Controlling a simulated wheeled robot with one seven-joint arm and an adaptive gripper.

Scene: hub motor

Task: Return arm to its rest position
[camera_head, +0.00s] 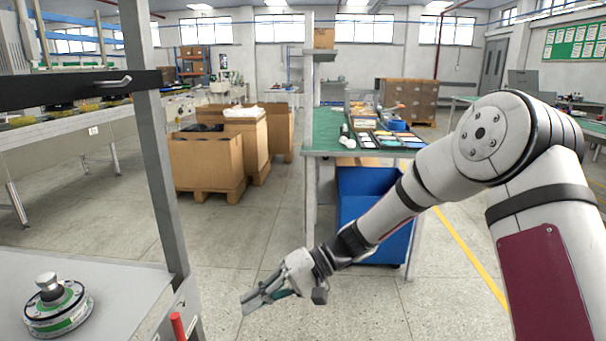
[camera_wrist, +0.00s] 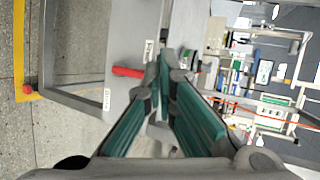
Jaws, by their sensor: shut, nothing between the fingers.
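My arm (camera_head: 415,192) reaches from the right side of the head view down to the lower middle. My gripper (camera_head: 252,302) is in the air over the open floor, to the right of the light workbench. It is shut and empty. In the wrist view its green-padded fingers (camera_wrist: 160,85) point away from the camera. The hub motor (camera_head: 58,305), a round green and silver part with a knob on top, sits on the workbench (camera_head: 125,285) at the lower left, apart from my gripper.
A red handle (camera_head: 178,326) stands at the workbench's right edge and also shows in the wrist view (camera_wrist: 128,72). A grey post (camera_head: 160,160) rises there. A green-topped table (camera_head: 325,135) with a blue bin (camera_head: 350,205) stands behind my arm. Cardboard boxes (camera_head: 205,160) stand behind. Floor is clear around my gripper.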

